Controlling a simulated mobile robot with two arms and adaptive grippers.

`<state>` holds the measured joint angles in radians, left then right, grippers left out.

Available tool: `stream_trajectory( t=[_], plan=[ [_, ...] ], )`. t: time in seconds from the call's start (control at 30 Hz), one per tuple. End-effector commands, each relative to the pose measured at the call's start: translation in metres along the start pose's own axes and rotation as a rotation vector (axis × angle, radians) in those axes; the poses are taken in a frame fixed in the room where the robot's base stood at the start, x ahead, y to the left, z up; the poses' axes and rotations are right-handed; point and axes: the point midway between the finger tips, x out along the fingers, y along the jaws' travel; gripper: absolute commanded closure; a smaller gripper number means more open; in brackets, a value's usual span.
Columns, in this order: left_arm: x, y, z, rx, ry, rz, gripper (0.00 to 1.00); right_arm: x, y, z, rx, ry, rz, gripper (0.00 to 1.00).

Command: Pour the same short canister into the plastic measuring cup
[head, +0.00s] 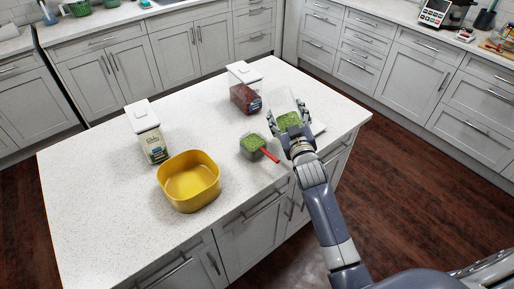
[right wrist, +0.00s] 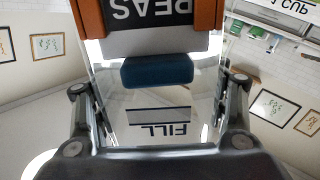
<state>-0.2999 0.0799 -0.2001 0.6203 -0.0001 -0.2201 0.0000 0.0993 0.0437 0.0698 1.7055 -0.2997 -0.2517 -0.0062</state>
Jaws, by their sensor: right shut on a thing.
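My right gripper (head: 290,128) is shut on a short clear canister with green peas (head: 288,121), raised above the island's right part. In the right wrist view the canister (right wrist: 155,105) fills the space between the fingers, its PEAS and FILL lettering upside down. Its exact tilt is hard to tell. The plastic measuring cup (head: 251,143), clear with a red handle (head: 270,156), stands on the island just left of the gripper and holds green contents. Upside-down "1 CUP" lettering shows at the upper right of the wrist view. My left gripper is out of view.
A yellow bowl (head: 189,183) and a tall white-lidded container (head: 150,140) stand on the left of the island. A canister with dark red contents (head: 245,98) stands behind the cup, near a white lidded item (head: 243,71). The island's far left is clear.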

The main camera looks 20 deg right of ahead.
Motion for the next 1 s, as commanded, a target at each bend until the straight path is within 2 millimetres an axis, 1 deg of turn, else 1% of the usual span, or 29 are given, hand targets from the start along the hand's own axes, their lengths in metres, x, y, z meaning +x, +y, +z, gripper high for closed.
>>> stream_trajectory(
  t=[0.03, 0.23, 0.33, 0.63, 1.0],
  plan=[
    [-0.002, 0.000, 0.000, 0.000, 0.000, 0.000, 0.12, 0.000, 0.002, -0.004, 0.020, 0.006, 0.001, 1.00],
    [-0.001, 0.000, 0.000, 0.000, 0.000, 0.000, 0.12, 0.000, 0.002, -0.003, 0.023, 0.007, 0.001, 1.00],
    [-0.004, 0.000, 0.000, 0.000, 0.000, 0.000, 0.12, 0.000, 0.003, -0.006, 0.022, 0.007, 0.001, 1.00],
    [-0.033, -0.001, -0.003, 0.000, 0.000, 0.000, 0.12, 0.000, 0.012, -0.033, 0.021, 0.007, 0.001, 1.00],
    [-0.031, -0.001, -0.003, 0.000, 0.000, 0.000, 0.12, 0.000, 0.012, -0.031, 0.021, 0.007, 0.001, 1.00]
  ],
)
